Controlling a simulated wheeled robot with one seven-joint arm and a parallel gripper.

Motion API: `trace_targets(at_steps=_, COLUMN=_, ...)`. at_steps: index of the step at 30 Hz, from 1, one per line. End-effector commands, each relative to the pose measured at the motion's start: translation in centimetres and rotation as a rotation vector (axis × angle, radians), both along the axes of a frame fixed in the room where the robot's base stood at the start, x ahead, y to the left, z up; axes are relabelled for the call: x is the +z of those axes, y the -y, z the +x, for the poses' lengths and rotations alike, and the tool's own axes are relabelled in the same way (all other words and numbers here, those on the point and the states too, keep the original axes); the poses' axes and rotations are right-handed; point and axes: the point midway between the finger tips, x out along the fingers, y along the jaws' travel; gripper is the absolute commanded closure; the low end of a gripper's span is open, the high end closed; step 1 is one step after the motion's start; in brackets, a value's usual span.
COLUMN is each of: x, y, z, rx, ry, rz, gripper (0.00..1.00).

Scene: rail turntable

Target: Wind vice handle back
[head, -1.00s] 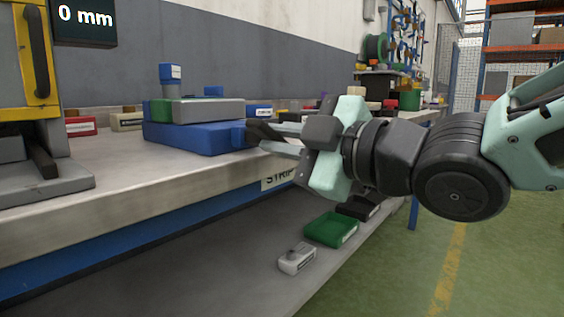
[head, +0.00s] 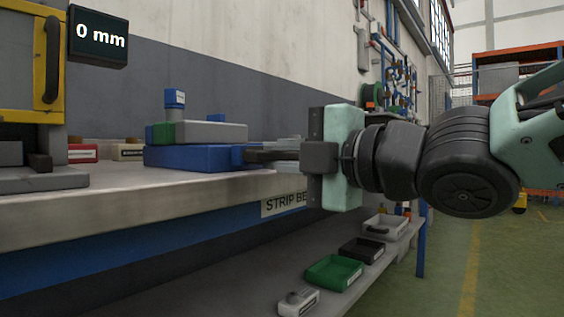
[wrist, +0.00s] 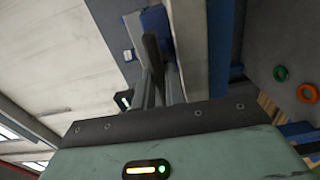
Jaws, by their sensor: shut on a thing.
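The blue vice (head: 190,158) sits on the bench, with a grey block (head: 212,132) and a small green block on top. It also shows in the wrist view (wrist: 154,20). My gripper (head: 255,156) comes level from the right, its fingertips at the vice's right end. In the wrist view my gripper (wrist: 161,78) has its fingers around a dark bar (wrist: 152,48), which looks like the vice handle, and is shut on it. The handle is mostly hidden by the fingers in the head view.
The bench top (head: 110,205) is clear in front of the vice. Small bins, including a green one (head: 334,271), stand on the lower shelf. Open floor lies to the right.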

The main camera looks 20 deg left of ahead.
Motion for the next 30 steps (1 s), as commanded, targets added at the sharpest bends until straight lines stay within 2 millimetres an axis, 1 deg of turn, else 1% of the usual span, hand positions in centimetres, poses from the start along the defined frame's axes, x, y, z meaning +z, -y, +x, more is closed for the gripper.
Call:
trace_targets(at_steps=11, x=-0.18, y=0.04, z=0.04, rx=-0.001, ry=0.001, rz=-0.005, gripper=1.0)
trace_targets(at_steps=12, x=-0.18, y=0.04, z=0.03, rx=-0.001, ry=0.001, rz=-0.005, gripper=0.79)
trace_targets(at_steps=13, x=-0.17, y=0.04, z=0.03, rx=-0.001, ry=0.001, rz=-0.005, gripper=0.71)
trace_targets(at_steps=14, x=-0.16, y=0.03, z=0.04, rx=-0.001, ry=0.002, rz=-0.004, gripper=0.65)
trace_targets(at_steps=26, x=-0.04, y=0.01, z=-0.01, rx=0.0, ry=0.002, rz=-0.002, gripper=0.65)
trace_targets(at_steps=30, x=0.08, y=0.59, z=-0.2, rx=-0.001, ry=0.002, rz=-0.002, gripper=0.65)
